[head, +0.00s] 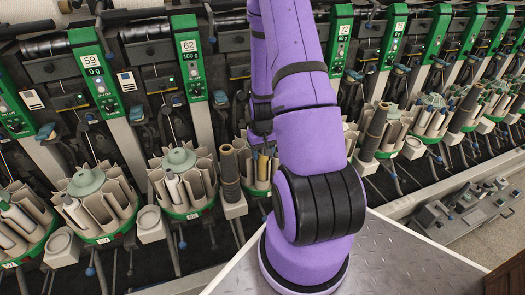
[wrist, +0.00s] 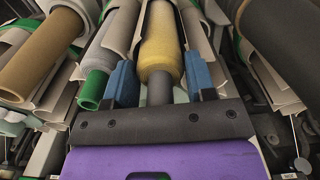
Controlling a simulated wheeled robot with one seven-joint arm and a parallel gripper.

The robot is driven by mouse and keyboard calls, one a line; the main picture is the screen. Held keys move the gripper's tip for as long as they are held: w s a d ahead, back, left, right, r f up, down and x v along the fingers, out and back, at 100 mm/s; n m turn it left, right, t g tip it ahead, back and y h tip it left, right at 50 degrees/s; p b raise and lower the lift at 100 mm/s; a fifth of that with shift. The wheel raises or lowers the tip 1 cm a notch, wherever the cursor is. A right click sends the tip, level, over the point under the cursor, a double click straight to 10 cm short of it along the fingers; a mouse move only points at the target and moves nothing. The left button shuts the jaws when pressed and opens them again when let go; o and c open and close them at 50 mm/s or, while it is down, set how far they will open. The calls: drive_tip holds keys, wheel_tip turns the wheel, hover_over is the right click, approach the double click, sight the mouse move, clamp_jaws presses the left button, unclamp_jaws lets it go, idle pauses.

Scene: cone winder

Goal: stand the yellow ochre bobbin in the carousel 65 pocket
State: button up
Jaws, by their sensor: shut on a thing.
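The yellow ochre bobbin (wrist: 162,45) is between the two blue fingertips of my gripper (wrist: 160,84) in the wrist view, with its dark grey end towards me. My gripper is shut on it. Beige pocket walls (wrist: 122,30) flank the bobbin; I cannot tell how deep it sits among them. In the head view my gripper (head: 263,150) is small, with a bit of yellow at its tip, over a carousel (head: 258,184) with a green rim. My purple arm hides much of that carousel, and no 65 label is readable.
A brown cone (wrist: 40,55) and a green-ended tube (wrist: 92,90) are left of the bobbin in the wrist view; a dark cone (wrist: 285,45) is at right. In the head view, carousels marked 59 (head: 90,58) and 62 (head: 188,46) are left, and a dark wound cone (head: 229,175) stands close by.

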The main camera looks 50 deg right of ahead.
drive_tip(key=shift+f, duration=0.1)
drive_tip(key=o, duration=0.9)
wheel_tip(320, 180, up, 11)
drive_tip(key=shift+f, duration=0.1)
idle(0.3)
